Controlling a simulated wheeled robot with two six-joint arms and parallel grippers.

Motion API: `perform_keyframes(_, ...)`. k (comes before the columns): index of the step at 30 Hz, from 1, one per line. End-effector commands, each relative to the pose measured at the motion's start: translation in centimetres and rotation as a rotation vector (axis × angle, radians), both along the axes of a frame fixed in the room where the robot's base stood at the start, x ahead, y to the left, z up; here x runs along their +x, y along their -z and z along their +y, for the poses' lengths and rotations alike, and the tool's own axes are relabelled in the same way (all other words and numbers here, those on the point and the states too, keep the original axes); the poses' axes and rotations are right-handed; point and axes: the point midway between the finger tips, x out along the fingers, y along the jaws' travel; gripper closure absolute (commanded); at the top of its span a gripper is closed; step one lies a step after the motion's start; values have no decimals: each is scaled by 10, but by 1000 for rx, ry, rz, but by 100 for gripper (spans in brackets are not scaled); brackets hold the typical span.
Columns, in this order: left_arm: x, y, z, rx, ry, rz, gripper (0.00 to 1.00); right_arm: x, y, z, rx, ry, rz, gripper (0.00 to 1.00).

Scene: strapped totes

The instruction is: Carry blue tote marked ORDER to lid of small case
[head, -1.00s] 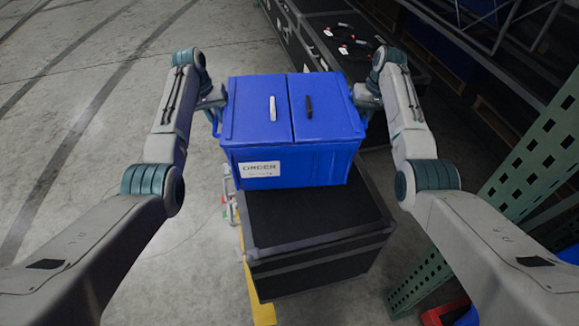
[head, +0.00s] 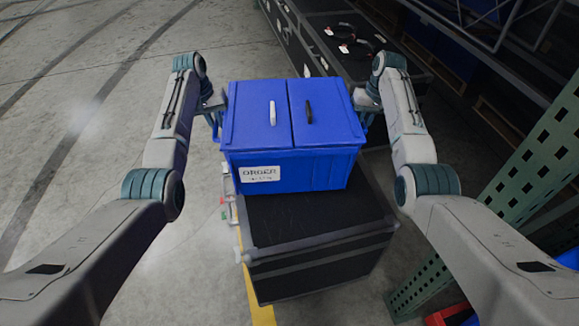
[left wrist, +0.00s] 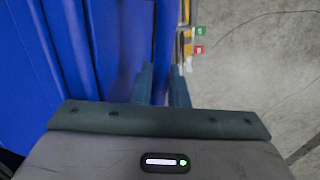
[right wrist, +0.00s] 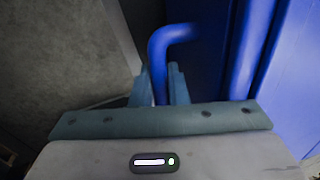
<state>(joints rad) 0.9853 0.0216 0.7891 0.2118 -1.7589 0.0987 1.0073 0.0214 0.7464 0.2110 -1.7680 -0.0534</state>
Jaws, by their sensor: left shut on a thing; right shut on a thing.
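The blue tote (head: 297,165) has a white ORDER label (head: 260,174) on its near side and a closed two-part lid with one white and one black strip on top. It is held level between my arms, over the back part of the black lid of the small case (head: 310,222). I cannot tell whether it touches the lid. My left gripper (head: 214,120) is shut at the tote's left side; its fingers also show in the left wrist view (left wrist: 160,88). My right gripper (head: 364,110) is shut on the tote's blue handle, which shows in the right wrist view (right wrist: 160,62).
A long black case (head: 345,60) with cables on top stands behind the tote. A green perforated rack post (head: 510,185) is at the right. Yellow floor tape (head: 258,295) runs beside the small case. Concrete floor on the left is open.

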Motion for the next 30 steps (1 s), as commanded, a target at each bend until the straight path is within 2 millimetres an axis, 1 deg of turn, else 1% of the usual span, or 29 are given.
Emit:
perform_keyframes(9, 1, 15, 0, -1, 0, -4, 100, 1, 15, 0, 0, 0, -4, 100)
perform_keyframes(10, 0, 15, 0, 0, 0, -1, 82, 0, 15, 0, 0, 0, -1, 82)
perform_keyframes(12, 0, 15, 0, 0, 0, 0, 68, 0, 15, 0, 0, 0, 0, 68)
perform_keyframes(13, 0, 15, 0, 0, 0, 0, 64, 0, 15, 0, 0, 0, 0, 64)
perform_keyframes(20, 0, 15, 0, 0, 0, 0, 64, 0, 15, 0, 0, 0, 0, 64)
perform_keyframes(23, 0, 12, 1, 0, 0, -1, 64, 0, 15, 0, 0, 0, 0, 64)
perform_keyframes(26, 1, 1, 3, 0, -1, -4, 64, 0, 15, 0, 0, 0, 0, 64)
perform_keyframes(29, 0, -17, 7, 1, -1, -5, 64, 0, 15, 0, 0, 0, 0, 64)
perform_keyframes(30, 0, -26, 9, 1, -1, -6, 64, 0, 15, 0, 0, 0, 0, 64)
